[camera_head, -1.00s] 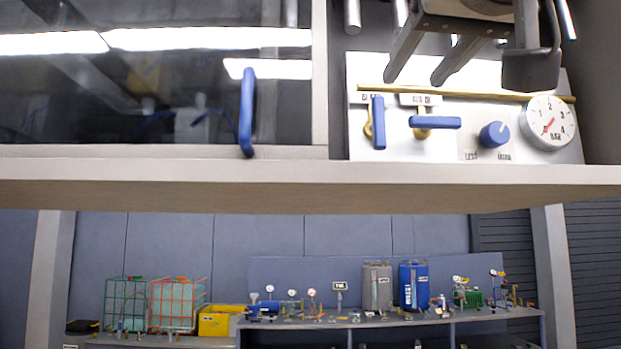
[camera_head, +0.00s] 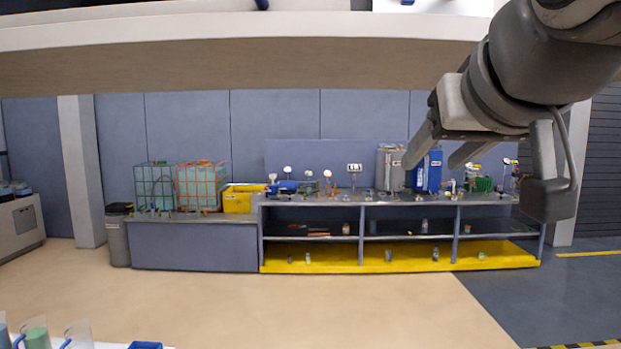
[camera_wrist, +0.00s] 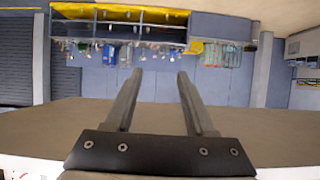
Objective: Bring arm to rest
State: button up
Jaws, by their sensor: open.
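My gripper (camera_head: 432,160) is at the upper right of the head view, below the beige overhead beam. Its two fingers are spread apart with nothing between them. In the wrist view my gripper (camera_wrist: 158,80) also shows open and empty, its fingers pointing at the far wall, and the room appears upside down. The fingers overlap the distant blue drum (camera_head: 428,172) and grey drum (camera_head: 390,168) in the head view but are well in front of them.
A wide beam (camera_head: 200,65) crosses the top. A long workbench (camera_head: 195,240) stands at the far wall, with a yellow bin (camera_head: 237,202) and wire-caged tanks. Jugs (camera_head: 36,335) stand at the near lower left. The tan floor (camera_head: 250,305) between is clear.

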jog(key=s+f+g, duration=0.2)
jog(key=s+f, duration=0.1)
jog(key=f, duration=0.7)
jog(key=s+f+g, duration=0.2)
jog(key=s+f, duration=0.1)
jog(key=f, duration=0.8)
jog(key=s+f+g, duration=0.3)
jog(key=f, duration=0.8)
jog(key=shift+f, duration=0.25)
